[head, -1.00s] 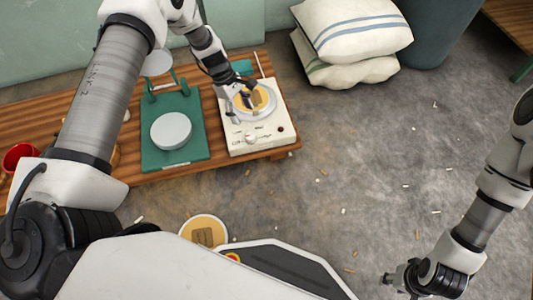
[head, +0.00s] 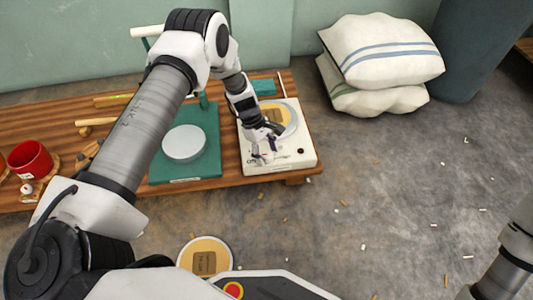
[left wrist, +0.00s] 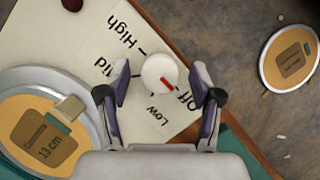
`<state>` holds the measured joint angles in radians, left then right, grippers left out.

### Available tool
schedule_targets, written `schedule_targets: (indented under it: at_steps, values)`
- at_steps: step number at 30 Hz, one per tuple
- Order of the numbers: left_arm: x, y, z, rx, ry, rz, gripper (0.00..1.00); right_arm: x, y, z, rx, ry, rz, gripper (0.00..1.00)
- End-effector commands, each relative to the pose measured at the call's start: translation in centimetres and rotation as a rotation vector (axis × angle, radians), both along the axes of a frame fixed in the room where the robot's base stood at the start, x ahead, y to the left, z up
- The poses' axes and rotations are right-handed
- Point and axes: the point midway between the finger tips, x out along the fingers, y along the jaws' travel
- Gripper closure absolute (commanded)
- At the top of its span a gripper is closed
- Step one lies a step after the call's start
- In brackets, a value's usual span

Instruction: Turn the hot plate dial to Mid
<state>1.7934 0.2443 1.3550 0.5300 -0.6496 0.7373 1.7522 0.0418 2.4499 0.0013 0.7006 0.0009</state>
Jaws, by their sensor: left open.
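The cream hot plate (head: 304,138) stands near the right end of the wooden table. Its white round dial (left wrist: 159,71) shows in the left wrist view, with a red mark pointing toward the "Off" label. The labels "Low" and "High" are readable; "Mid" is partly hidden by a finger. My left gripper (left wrist: 160,75) is open, its two fingers on either side of the dial with gaps between. In the head view, the left gripper (head: 264,155) is over the front of the hot plate and hides the dial. My right gripper is out of view.
A tan disc marked 13 cm (left wrist: 42,140) lies on the hot plate's round plate. A green board with a grey disc (head: 184,143) is to its left. A red mug (head: 30,160) stands further left. Another disc (head: 204,260) is in front of the table. Cushions (head: 385,60) lie behind right.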

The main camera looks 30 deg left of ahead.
Motion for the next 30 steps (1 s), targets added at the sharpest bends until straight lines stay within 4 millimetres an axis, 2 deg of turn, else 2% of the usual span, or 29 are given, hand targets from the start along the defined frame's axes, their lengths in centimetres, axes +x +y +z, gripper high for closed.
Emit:
schedule_targets:
  at_steps: [1,5,6,20,30]
  values:
    - [0.0,0.01,0.03,0.0,0.0,0.0,0.45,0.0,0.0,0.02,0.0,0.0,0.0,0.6]
    - [-0.01,0.01,0.03,0.0,0.0,0.0,0.92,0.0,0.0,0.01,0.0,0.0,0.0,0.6]
    - [-0.01,0.02,0.01,0.0,0.0,0.0,0.95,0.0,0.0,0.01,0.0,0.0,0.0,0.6]
    - [0.02,0.0,-0.01,0.001,0.0,-0.062,0.95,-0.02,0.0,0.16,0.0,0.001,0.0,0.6]
    - [0.13,-0.05,-0.03,0.0,0.001,-0.294,0.94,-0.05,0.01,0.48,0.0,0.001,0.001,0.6]
